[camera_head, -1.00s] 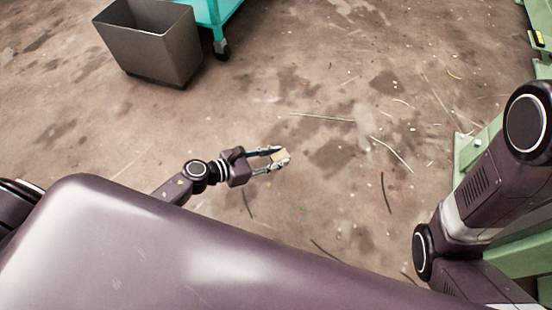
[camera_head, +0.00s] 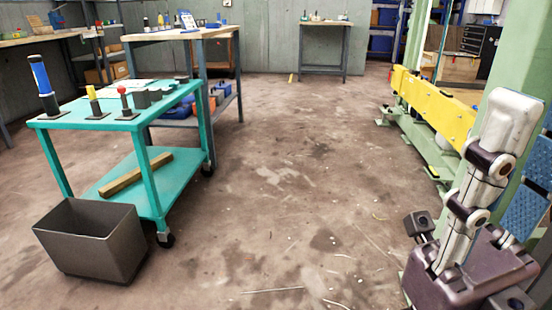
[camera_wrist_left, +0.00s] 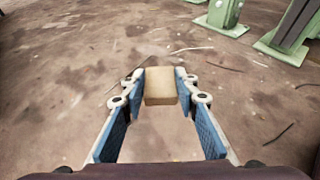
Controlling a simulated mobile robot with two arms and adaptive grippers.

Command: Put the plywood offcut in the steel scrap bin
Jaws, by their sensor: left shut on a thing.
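The plywood offcut (camera_wrist_left: 160,88) is a small tan block between the blue-padded fingers of my left gripper (camera_wrist_left: 161,85) in the left wrist view. The gripper is shut on it, above the bare floor. My left gripper is out of the head view. The steel scrap bin (camera_head: 95,262) is a dark grey, open-topped box on the floor at the lower left of the head view. Its inside is only partly seen. My right gripper (camera_head: 528,140) points up at the right edge of the head view, its fingers apart with nothing seen between them.
A teal cart (camera_head: 150,183) stands right behind the bin, with tools on top and a wooden bar (camera_head: 136,174) on its lower shelf. A workbench (camera_head: 185,36) is behind it. A green frame with a yellow beam (camera_head: 432,105) stands at right. The middle floor is clear.

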